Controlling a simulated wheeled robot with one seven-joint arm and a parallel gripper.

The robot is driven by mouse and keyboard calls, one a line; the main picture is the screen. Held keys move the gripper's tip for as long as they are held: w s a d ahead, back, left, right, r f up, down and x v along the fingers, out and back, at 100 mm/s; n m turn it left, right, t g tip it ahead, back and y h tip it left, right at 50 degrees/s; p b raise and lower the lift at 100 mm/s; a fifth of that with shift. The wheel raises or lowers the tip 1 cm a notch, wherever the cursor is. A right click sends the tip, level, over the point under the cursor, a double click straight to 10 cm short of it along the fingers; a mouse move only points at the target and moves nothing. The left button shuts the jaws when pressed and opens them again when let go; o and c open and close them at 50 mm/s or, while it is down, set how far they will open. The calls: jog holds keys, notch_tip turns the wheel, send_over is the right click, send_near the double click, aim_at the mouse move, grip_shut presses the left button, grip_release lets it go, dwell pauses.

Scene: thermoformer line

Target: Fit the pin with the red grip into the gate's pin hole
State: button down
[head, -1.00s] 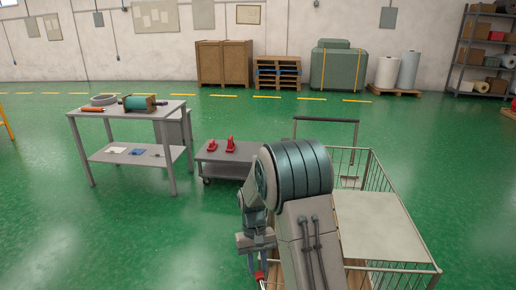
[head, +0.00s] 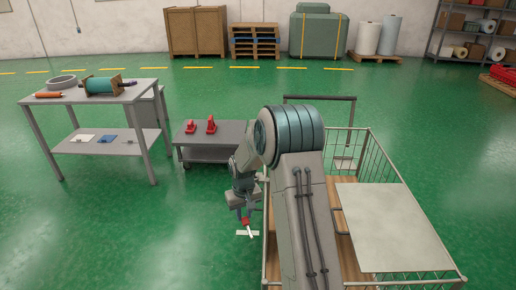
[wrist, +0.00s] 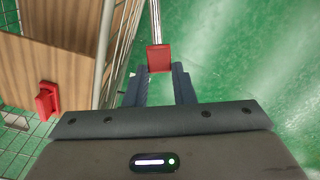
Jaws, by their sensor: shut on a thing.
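My gripper (wrist: 158,76) is shut on the red grip of the pin (wrist: 159,58). The pin's bright metal shaft points away from the fingers, up the wrist view. In the head view, my gripper (head: 244,214) is left of the wire-sided cart (head: 408,185), with the pin (head: 250,231) tilted down and to the right. The shaft appears clear of the cart's side, over green floor. A small pale plate (head: 240,233) shows behind the pin; whether they touch is unclear. I cannot make out the gate's pin hole in either view.
The wrist view shows a wooden panel (wrist: 45,62), wire mesh and a red fitting (wrist: 47,101) close on the left. A low trolley (head: 205,138) with two red pieces stands beyond my gripper. A grey table (head: 125,95) stands left.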

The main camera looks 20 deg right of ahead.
jog(key=w+d+r+t+y+p, duration=0.1)
jog(key=w+d+r+t, duration=0.5)
jog(key=w+t, duration=0.1)
jog(key=w+d+r+t+p, duration=0.1)
jog(key=w+d+r+t, duration=0.4)
jog(key=w, duration=0.5)
jog(key=shift+w+d+r+n+t+y, duration=0.25)
jog(key=shift+d+r+n+t+y, duration=0.25)
jog(key=shift+t, duration=0.5)
jog(key=shift+a+b, duration=0.15)
jog(key=shift+b, duration=0.2)
jog(key=shift+f+b, duration=2.4)
jog(key=shift+f, duration=0.55)
jog(key=shift+b, duration=0.6)
jog(key=shift+f, duration=0.1)
jog(key=shift+f+b, duration=0.35)
jog(key=shift+b, duration=0.05)
